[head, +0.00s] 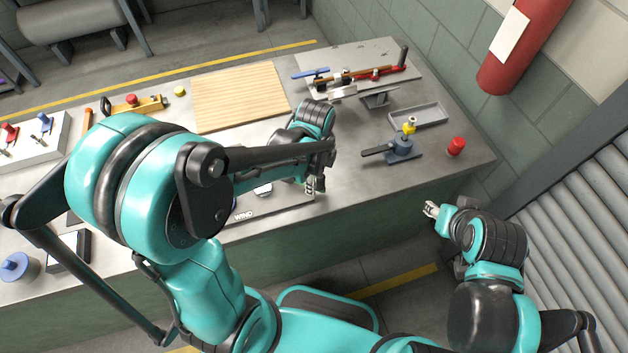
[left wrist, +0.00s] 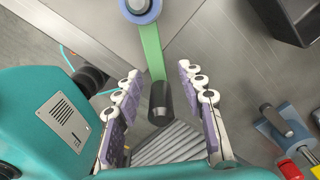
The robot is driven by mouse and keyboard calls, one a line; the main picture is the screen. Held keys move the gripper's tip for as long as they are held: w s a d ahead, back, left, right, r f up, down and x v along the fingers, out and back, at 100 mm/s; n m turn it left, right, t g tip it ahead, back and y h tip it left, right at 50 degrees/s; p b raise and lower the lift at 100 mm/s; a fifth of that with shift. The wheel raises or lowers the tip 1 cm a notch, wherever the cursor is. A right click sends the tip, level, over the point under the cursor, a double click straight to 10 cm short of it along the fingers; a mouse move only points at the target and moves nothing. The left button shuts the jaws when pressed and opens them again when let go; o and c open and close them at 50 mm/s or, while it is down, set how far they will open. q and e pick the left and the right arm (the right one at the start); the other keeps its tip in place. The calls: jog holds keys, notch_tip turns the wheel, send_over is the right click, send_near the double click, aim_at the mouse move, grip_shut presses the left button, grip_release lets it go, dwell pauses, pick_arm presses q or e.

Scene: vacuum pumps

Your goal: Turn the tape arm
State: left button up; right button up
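In the left wrist view, the tape arm (left wrist: 151,55) is a green bar running from a round blue-rimmed hub (left wrist: 141,8) at the top to a dark cylindrical knob (left wrist: 160,101). My left gripper (left wrist: 158,78) is open, its two pale, purple-padded fingers on either side of the knob with gaps at both sides. I cannot tell the height between fingers and knob. In the head view my left gripper (head: 314,185) is over the plate marked WIND (head: 262,211), and my arm hides most of the arm and hub. My right gripper (head: 431,209) is off the bench's front edge, too small to judge.
A blue fixture with a black lever (head: 402,149), a red cap (head: 456,146) and a grey tray (head: 418,116) are right of my left gripper. A wooden board (head: 240,95) lies behind. A plate with tools (head: 365,68) is at the back right. Bare bench (head: 350,205) lies in front.

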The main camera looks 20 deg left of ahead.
pick_arm(q)
jog(key=shift+r, duration=0.2)
jog(key=shift+r+p, duration=0.8)
jog(key=shift+r, duration=0.05)
notch_tip(320, 180, up, 6)
jog(key=p, duration=0.4)
jog(key=shift+p, duration=0.3)
jog(key=shift+s+f, duration=0.1)
